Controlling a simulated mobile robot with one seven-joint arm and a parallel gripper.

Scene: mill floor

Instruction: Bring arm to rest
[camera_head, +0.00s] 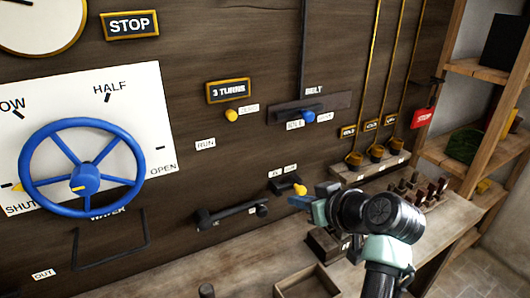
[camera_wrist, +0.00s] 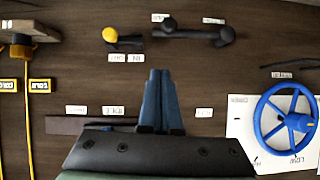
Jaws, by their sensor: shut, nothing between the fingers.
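My gripper (camera_head: 298,202) is at the end of my arm, in front of the dark wood wall and above the bench. Its blue fingers are together and hold nothing. They also show side by side in the wrist view (camera_wrist: 158,100), which is upside down. In the head view the fingertips appear close to a small yellow-knobbed lever (camera_head: 300,189); whether they touch it I cannot tell. In the wrist view this yellow knob (camera_wrist: 110,35) lies apart from the fingertips. My wrist hides part of the bench.
A blue handwheel (camera_head: 85,180) is on a white panel at left. A black handle (camera_head: 232,213) sticks out low on the wall. Blocks and an open wooden box (camera_head: 308,281) stand on the bench (camera_head: 250,262). Yellow rods and a wooden shelf (camera_head: 478,69) are at right.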

